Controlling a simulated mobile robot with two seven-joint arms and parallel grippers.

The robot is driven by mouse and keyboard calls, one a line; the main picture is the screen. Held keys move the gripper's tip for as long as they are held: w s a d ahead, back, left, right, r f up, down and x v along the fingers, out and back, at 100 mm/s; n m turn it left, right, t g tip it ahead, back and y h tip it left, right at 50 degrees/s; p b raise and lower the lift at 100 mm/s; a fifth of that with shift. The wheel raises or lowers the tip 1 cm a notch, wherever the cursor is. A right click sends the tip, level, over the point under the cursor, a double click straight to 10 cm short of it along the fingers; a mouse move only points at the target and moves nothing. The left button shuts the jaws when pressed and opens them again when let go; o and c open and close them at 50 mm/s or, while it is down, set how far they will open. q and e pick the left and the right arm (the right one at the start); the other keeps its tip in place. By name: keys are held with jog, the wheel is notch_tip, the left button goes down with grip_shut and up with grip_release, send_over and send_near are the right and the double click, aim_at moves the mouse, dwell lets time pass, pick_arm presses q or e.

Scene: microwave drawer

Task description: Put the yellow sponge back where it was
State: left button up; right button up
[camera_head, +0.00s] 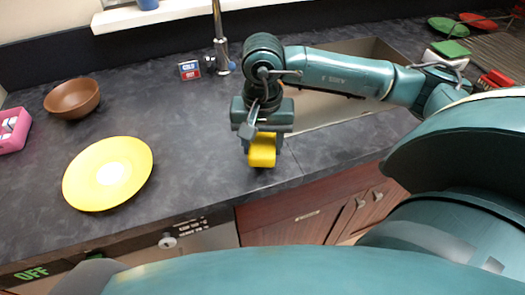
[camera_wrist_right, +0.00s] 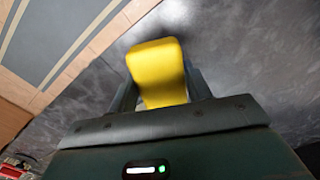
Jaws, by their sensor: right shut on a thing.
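The yellow sponge (camera_head: 262,151) is held by my right gripper (camera_head: 263,140) near the front edge of the counter, left of the sink. In the right wrist view the sponge (camera_wrist_right: 160,72) sticks out from between the two fingers of my right gripper (camera_wrist_right: 160,95). The gripper is shut on it. I cannot tell whether the sponge touches the counter or hangs just above it. My left gripper is not in view.
The sink (camera_head: 345,100) lies behind and right of my right gripper, with a faucet (camera_head: 220,50) at the back. A yellow plate (camera_head: 107,173), a brown bowl (camera_head: 72,98) and a pink holder (camera_head: 14,130) stand on the left. The counter (camera_head: 195,130) between plate and gripper is clear.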

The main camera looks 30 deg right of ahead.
aim_at(262, 154)
jog(key=shift+f, duration=1.75)
jog(key=shift+f, duration=0.2)
jog(key=o, duration=0.9)
jog(key=shift+r, duration=0.1)
jog(key=shift+r, duration=0.1)
jog(key=shift+r+p, duration=0.25)
jog(key=shift+p, duration=0.1)
notch_tip(262, 154, up, 12)
jog(key=shift+f+b, duration=0.2)
jog(key=shift+b, duration=0.8)
